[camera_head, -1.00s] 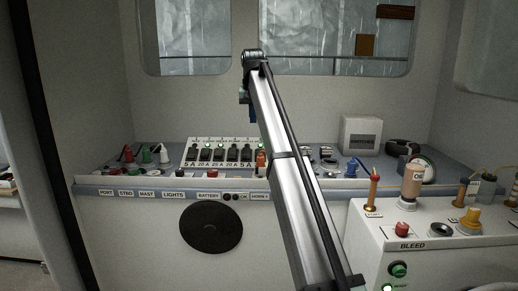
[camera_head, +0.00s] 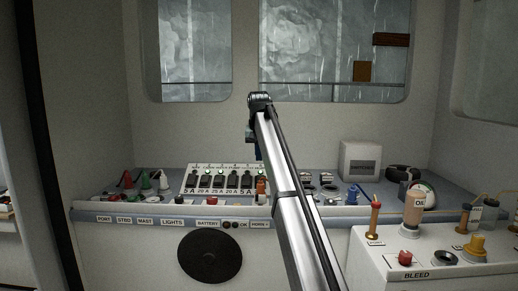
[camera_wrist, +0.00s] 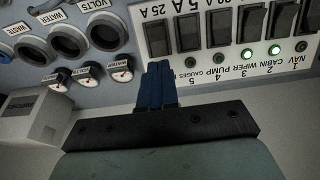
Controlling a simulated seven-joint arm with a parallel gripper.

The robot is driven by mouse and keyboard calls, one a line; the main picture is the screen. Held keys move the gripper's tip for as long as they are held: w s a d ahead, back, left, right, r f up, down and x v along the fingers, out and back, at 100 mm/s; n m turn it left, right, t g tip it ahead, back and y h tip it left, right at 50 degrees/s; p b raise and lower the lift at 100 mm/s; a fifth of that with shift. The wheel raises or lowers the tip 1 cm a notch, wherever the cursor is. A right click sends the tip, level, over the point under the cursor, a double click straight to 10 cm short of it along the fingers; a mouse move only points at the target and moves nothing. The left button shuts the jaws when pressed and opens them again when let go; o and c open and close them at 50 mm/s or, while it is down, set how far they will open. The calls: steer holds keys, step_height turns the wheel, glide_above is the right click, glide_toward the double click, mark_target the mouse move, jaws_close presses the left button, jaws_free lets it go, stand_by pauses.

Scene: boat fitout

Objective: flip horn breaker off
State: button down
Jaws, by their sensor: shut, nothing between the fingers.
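The breaker panel (camera_head: 198,172) is a white plate on the console with a row of black rocker switches and small lamps, several lit green. In the wrist view the panel (camera_wrist: 228,40) appears upside down, with numbered labels including NAV, CABIN, WIPER and PUMP. The leftmost rocker there (camera_wrist: 155,38) is next to number 5's rocker; its own label and lamp are hidden behind my fingers, so I cannot read HORN on it. My gripper (camera_wrist: 160,66) is shut and empty, its blue fingertips just below that rocker; contact cannot be told. In the head view my arm partly covers the panel's right end.
Round gauges (camera_wrist: 68,42) lie beside the panel. An orange-brown item (camera_head: 261,190) stands at its right end in the head view. A white box (camera_head: 360,160) and the BLEED console (camera_head: 390,263) are to the right.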

mark_target(259, 176)
steer(key=x, duration=0.5)
steer(key=s+x, duration=0.1)
steer(key=x, duration=0.2)
steer(key=shift+f, duration=0.45)
steer(key=shift+s+f+t, duration=0.25)
steer(key=shift+f+t, duration=0.05)
steer(key=shift+f, duration=0.1)
steer(key=shift+f+t, duration=0.1)
steer(key=shift+t, duration=0.2)
steer(key=shift+w, duration=0.15)
